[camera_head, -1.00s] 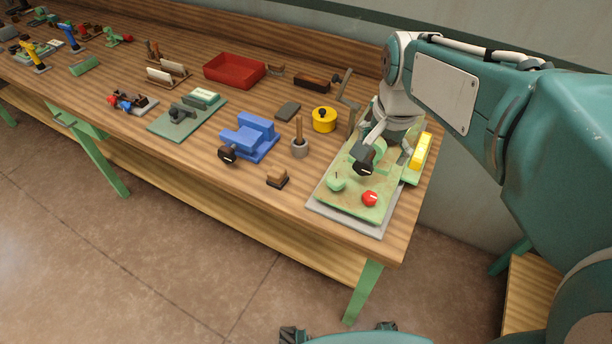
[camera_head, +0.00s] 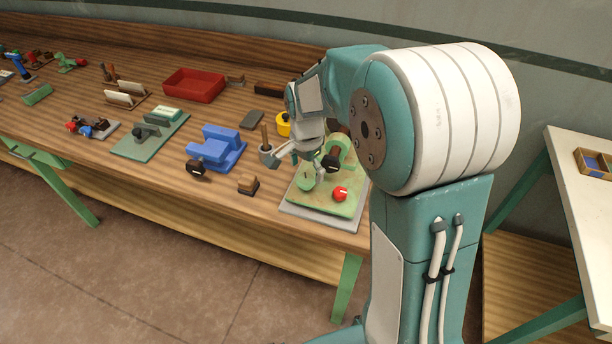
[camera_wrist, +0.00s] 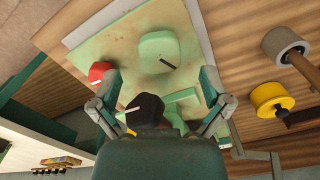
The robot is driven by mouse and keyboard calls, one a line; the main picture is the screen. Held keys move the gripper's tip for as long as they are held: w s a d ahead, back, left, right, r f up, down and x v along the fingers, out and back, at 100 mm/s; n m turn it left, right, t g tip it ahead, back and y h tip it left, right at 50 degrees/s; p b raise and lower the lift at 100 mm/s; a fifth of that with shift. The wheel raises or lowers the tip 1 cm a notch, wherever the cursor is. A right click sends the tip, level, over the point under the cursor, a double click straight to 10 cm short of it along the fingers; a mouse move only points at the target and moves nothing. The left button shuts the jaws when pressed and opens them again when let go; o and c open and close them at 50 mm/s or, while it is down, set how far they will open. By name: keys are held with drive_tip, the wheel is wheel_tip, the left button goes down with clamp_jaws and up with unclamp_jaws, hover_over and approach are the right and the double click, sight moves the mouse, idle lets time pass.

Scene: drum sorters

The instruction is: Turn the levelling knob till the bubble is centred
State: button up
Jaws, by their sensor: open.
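A green plate (camera_head: 330,205) on a grey base stands at the bench's front right corner; it also shows in the wrist view (camera_wrist: 110,45). It carries a red knob (camera_head: 340,194), a green knob (camera_head: 304,183) with a dark pointer line, and a black knob (camera_head: 331,163) with a white line. My gripper (camera_head: 302,168) is open and empty over the plate. In the wrist view the green knob (camera_wrist: 158,50) lies just beyond the gap between my fingertips (camera_wrist: 160,78), the red knob (camera_wrist: 101,70) beside the left finger, the black knob (camera_wrist: 146,108) nearer the palm. No bubble can be made out.
Left of the plate stand a grey pot with a wooden handle (camera_head: 268,156), a small wooden block (camera_head: 248,184) and a blue fixture (camera_head: 216,150). A yellow round part (camera_head: 283,124) is behind. A white table (camera_head: 585,225) stands at the right.

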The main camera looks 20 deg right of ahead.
sight(306, 181)
drive_tip(key=shift+a+f, duration=0.25)
drive_tip(key=shift+f, duration=0.95)
drive_tip(key=shift+d, duration=0.1)
drive_tip(key=shift+d, duration=0.1)
drive_tip(key=c, duration=1.2)
drive_tip(key=shift+o, duration=0.2)
drive_tip(key=shift+n, duration=0.3)
